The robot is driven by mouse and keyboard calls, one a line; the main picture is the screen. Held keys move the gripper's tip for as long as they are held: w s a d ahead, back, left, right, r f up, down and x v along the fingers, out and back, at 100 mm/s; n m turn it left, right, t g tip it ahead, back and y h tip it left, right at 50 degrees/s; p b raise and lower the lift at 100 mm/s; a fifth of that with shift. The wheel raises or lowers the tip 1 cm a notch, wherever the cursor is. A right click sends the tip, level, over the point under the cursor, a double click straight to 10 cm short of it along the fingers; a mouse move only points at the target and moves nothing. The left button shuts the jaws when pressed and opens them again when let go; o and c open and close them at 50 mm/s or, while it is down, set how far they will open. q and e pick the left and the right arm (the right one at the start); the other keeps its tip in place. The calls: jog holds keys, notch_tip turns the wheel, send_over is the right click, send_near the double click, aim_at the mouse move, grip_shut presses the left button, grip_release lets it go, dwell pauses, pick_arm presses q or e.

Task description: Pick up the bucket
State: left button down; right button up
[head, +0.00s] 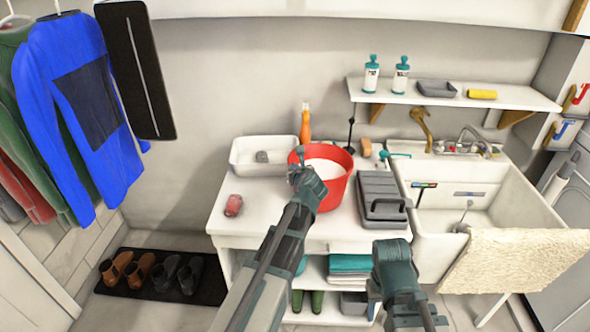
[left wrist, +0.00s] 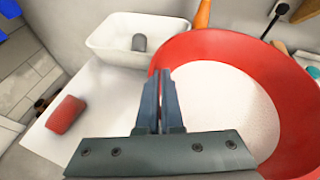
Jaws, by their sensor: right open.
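The red bucket (head: 340,190) stands upright on the white counter, with a white speckled surface inside it. In the left wrist view the bucket (left wrist: 290,150) fills the right side. My left gripper (head: 298,158) is at the bucket's left rim. In the left wrist view the fingers of my left gripper (left wrist: 165,80) are close together, one on each side of the rim wall, with a thin red strip between them. My right gripper (head: 375,292) hangs low in front of the counter, apart from the bucket; its fingers are hard to see.
A white basin (head: 244,160) stands behind left of the bucket and a red object (head: 233,205) lies left. An orange bottle (head: 305,122) is behind. A grey case (head: 376,190) stands close on the right, then the sink (head: 440,245). A shelf (head: 450,100) hangs above right.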

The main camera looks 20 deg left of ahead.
pick_arm(q)
notch_tip(320, 180, up, 9)
jog(key=p, duration=0.7)
jog(key=shift+f+p, duration=0.15)
jog(key=shift+p, duration=0.25)
jog(key=shift+f, duration=0.1)
